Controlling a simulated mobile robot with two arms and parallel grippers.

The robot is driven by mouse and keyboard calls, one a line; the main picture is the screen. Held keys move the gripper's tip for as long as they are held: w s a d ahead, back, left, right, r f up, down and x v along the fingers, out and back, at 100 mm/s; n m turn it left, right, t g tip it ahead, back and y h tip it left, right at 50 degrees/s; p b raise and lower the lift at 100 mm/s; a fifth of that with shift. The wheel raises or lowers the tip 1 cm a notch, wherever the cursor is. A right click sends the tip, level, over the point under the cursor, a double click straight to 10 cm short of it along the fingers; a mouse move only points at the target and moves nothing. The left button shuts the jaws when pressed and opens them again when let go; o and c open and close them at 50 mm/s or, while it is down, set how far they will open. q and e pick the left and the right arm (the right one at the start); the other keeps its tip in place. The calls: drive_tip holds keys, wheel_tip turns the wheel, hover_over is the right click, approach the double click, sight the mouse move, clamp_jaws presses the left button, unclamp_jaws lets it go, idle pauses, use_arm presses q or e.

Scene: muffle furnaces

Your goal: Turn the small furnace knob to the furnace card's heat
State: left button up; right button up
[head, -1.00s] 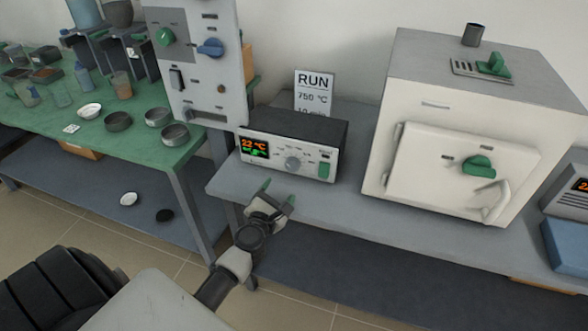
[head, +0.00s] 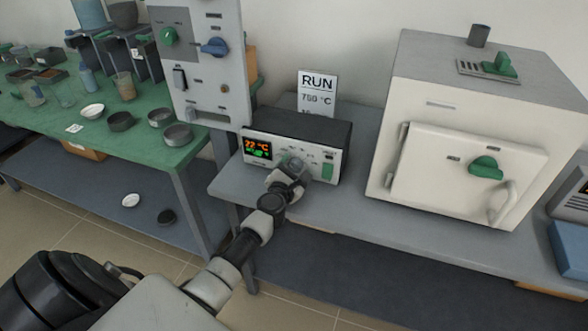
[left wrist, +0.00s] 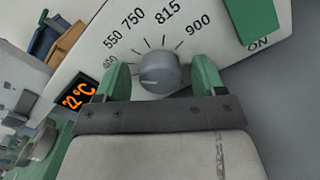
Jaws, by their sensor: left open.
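The small furnace control box (head: 300,132) stands on the grey bench, its display reading 22 °C. Its grey round knob (left wrist: 158,72) shows in the left wrist view, under a dial marked 400, 550, 750, 815 and 900. I cannot tell for sure which mark the knob points to. My left gripper (head: 291,165) is at the box's front and hides the knob in the head view. In the left wrist view its green fingers stand open on either side of the knob, with gaps visible. The card (head: 317,88) behind the box reads RUN 750 °C; its lower line is partly hidden.
A green switch (head: 328,172) marked ON sits right of the knob. The white furnace (head: 425,125) with a green door knob stands to the right. A tall grey panel (head: 205,100) stands left. The green table (head: 150,147) at left holds dishes and beakers.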

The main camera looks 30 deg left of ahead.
use_arm(q)
drive_tip(key=c, duration=0.9)
drive_tip(key=shift+m, duration=0.3)
drive_tip(key=m+p, duration=0.1)
drive_tip(key=m, duration=0.4)
drive_tip(key=shift+p, duration=0.3)
drive_tip(key=m+p, duration=0.1)
drive_tip(key=m, duration=0.5)
drive_tip(key=shift+d+f, duration=0.1)
drive_tip(key=shift+f, duration=0.05)
drive_tip(key=o, duration=0.9)
